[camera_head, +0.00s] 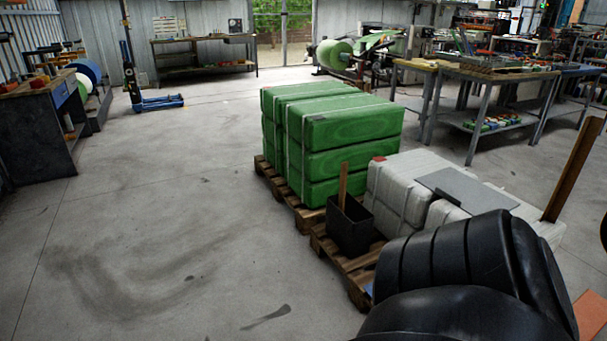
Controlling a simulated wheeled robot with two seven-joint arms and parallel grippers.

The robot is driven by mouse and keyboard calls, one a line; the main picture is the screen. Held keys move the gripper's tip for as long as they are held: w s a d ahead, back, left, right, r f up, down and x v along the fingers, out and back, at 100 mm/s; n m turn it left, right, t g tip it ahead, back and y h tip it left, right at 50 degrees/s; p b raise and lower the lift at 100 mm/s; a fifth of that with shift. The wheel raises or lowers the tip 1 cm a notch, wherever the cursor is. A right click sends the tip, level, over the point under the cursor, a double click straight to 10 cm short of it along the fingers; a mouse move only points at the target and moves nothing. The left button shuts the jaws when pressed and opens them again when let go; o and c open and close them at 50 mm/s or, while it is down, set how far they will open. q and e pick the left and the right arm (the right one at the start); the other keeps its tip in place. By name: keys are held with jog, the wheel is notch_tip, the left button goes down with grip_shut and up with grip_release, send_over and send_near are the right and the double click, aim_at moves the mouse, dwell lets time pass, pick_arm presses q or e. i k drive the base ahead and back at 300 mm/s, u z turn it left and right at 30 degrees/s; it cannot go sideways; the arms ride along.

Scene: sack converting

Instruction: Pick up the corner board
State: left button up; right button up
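A narrow brown upright board (343,186) stands in a black open bin (350,229) on the near pallet. A longer brown board (573,170) rises at a tilt at the right, behind the white bales; its lower end is hidden. Both look like corner boards, and I cannot tell which one the task names. A large black ribbed arm of mine fills the lower right and hides part of the near pallet. Neither of my grippers shows.
Strapped green bales (340,132) stand on a wooden pallet (308,218). White bales (398,190) with a grey sheet (465,187) on top are beside the bin. A workbench (480,75) stands behind. The floor at left is clear.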

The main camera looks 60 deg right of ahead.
aim_at(344, 169)
jog(key=i, duration=0.2)
jog(key=z, duration=2)
jog(key=i, duration=3.15)
jog(key=z, duration=0.2)
